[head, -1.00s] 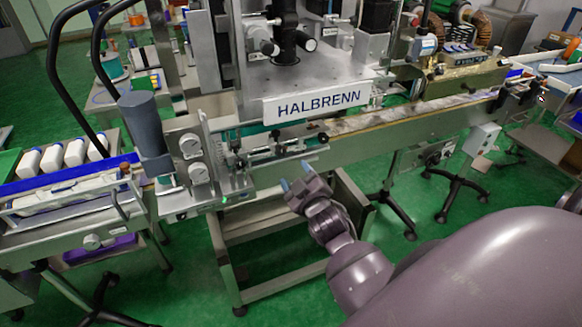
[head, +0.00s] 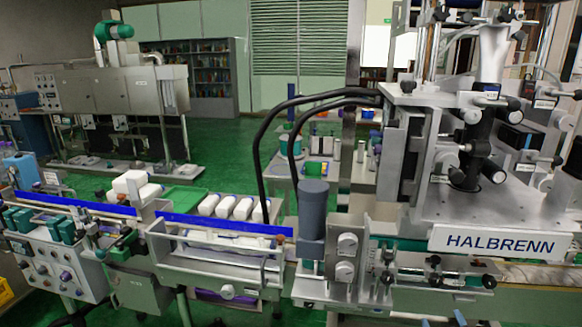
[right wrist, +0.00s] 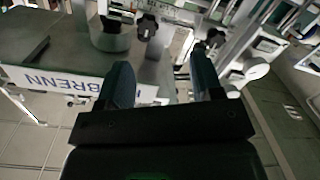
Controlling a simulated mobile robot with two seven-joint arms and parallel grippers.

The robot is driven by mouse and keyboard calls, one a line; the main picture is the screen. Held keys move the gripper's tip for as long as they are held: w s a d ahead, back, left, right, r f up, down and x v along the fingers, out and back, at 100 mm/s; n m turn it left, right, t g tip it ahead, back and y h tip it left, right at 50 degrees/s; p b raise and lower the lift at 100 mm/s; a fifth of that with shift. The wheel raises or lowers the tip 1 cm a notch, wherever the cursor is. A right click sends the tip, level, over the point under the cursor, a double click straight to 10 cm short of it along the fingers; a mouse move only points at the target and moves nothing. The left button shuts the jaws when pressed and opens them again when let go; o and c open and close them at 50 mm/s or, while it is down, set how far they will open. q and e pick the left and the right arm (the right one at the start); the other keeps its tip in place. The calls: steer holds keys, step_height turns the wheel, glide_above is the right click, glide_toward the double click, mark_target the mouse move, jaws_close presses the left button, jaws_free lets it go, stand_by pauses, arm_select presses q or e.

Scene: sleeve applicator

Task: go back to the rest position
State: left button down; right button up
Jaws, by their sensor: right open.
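My right gripper (right wrist: 162,82) is open in the right wrist view, its two dark blue fingers apart with nothing between them. In the head view only its fingertips (head: 443,319) show at the bottom edge, below and in front of the sleeve applicator. The sleeve applicator (head: 495,205) stands at the right of the head view, with a white HALBRENN sign (head: 500,241) on its front. The sign also shows at the left in the right wrist view (right wrist: 50,82). My left gripper is not in view.
A conveyor with a blue rail (head: 235,226) runs left from the applicator, with several white bottles (head: 235,208) behind it. A grey cylinder (head: 313,210) and a panel with two knobs (head: 347,262) stand at the applicator's left. Green floor shows behind.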

steer(key=s+a+f+m+g+y, duration=0.1)
steer(key=s+a+f+g, duration=0.1)
steer(key=s+f, duration=0.5)
steer(key=s+a+f+g+y, duration=0.2)
steer(key=s+a+f+g, duration=0.1)
steer(key=s+f, duration=0.5)
steer(key=s+a, duration=0.1)
steer(key=s, duration=0.2)
steer(key=shift+s+a+f+m, duration=0.2)
steer(key=shift+a+f+m, duration=0.1)
steer(key=shift+m, duration=0.1)
steer(key=shift+d, duration=0.15)
